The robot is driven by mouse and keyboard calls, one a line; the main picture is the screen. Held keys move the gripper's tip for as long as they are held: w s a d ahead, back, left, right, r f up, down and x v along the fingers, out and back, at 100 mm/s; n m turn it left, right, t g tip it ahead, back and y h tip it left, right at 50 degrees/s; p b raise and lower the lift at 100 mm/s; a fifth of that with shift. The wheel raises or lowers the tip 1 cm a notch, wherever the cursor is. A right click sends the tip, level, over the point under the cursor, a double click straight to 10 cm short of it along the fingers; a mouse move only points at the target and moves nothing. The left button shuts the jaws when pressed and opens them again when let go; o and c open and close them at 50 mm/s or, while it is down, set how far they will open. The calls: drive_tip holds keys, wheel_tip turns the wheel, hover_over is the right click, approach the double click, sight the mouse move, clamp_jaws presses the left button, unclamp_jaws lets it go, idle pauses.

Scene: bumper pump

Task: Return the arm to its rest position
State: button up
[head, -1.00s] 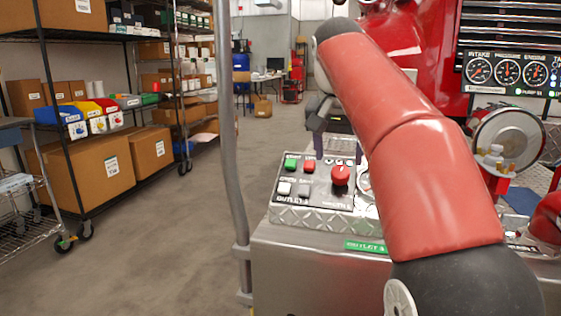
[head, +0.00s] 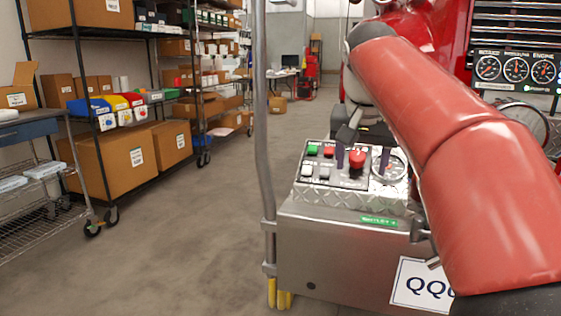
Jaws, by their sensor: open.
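My red arm (head: 440,130) reaches from the lower right up to the top centre and bends down over the control panel (head: 312,186). My gripper (head: 362,160) is partly hidden behind the arm. Its dark fingers show apart, one on each side of the red knob (head: 357,158) in the picture, with no object held. I cannot tell whether they are above the knob or around it.
Shelving with boxes (head: 122,150) and a wire cart (head: 45,205) stand at left. Gauges (head: 516,68) are at upper right. The floor (head: 195,240) between is clear.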

drive_tip(key=s+f+n+t+y, duration=0.1)
drive_tip(key=s+f+n, duration=0.3)
drive_tip(key=s+f, duration=1.9)
drive_tip(key=shift+d+f, duration=0.2)
drive_tip(key=shift+f, duration=0.5)
drive_tip(key=shift+s, duration=0.1)
idle(1.0)
